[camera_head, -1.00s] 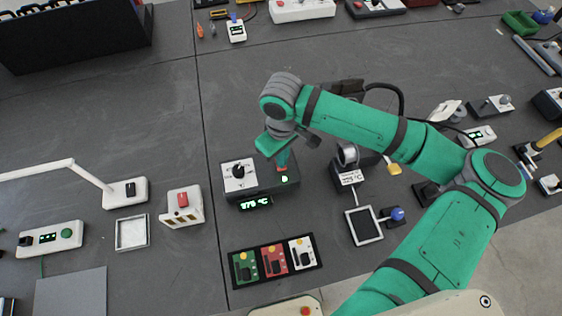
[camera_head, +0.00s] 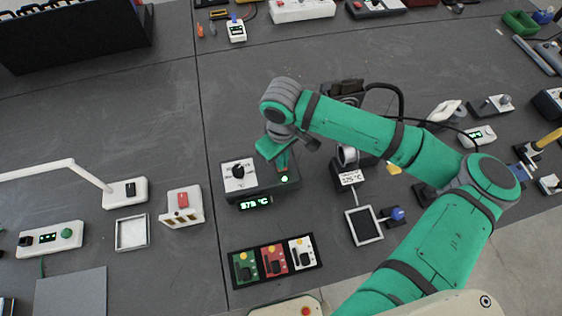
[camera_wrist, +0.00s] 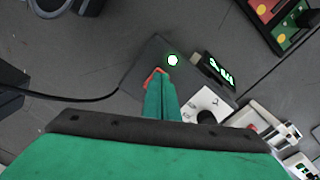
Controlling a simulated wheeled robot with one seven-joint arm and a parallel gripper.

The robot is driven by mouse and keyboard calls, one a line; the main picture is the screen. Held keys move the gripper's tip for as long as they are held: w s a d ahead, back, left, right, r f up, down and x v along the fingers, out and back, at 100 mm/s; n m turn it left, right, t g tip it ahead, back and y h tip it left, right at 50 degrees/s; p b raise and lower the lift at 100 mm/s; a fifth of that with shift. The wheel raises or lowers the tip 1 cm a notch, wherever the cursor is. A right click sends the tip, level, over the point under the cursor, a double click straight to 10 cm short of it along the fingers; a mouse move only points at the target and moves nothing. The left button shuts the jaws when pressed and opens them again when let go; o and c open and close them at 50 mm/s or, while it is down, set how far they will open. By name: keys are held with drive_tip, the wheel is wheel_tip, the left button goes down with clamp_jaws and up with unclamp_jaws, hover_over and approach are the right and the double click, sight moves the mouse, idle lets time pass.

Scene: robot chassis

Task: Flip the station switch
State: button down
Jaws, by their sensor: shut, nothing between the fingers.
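The station (camera_head: 262,194) is a dark box with a white dial panel (camera_head: 240,172), a lit green display (camera_head: 255,201) and a small bright light (camera_head: 284,179). In the wrist view the station (camera_wrist: 150,58) also shows its light (camera_wrist: 173,60) and display (camera_wrist: 217,72). My gripper (camera_head: 283,163) is shut and empty, pointing down at the station's right rear part. In the wrist view its fingertips (camera_wrist: 158,80) are over or against the box by a reddish edge. The switch is not clearly seen; the fingers may hide it. I cannot tell if they touch it.
A holder with a temperature label (camera_head: 348,178) stands right of the station. A red-switched box (camera_head: 182,207) is to the left. A panel of green, red and white modules (camera_head: 274,262) lies in front. A black cable (camera_wrist: 65,97) runs to the station.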

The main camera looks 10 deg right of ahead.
wheel_tip(320, 180, up, 7)
idle(1.1)
drive_tip(key=shift+f, duration=0.1)
idle(0.4)
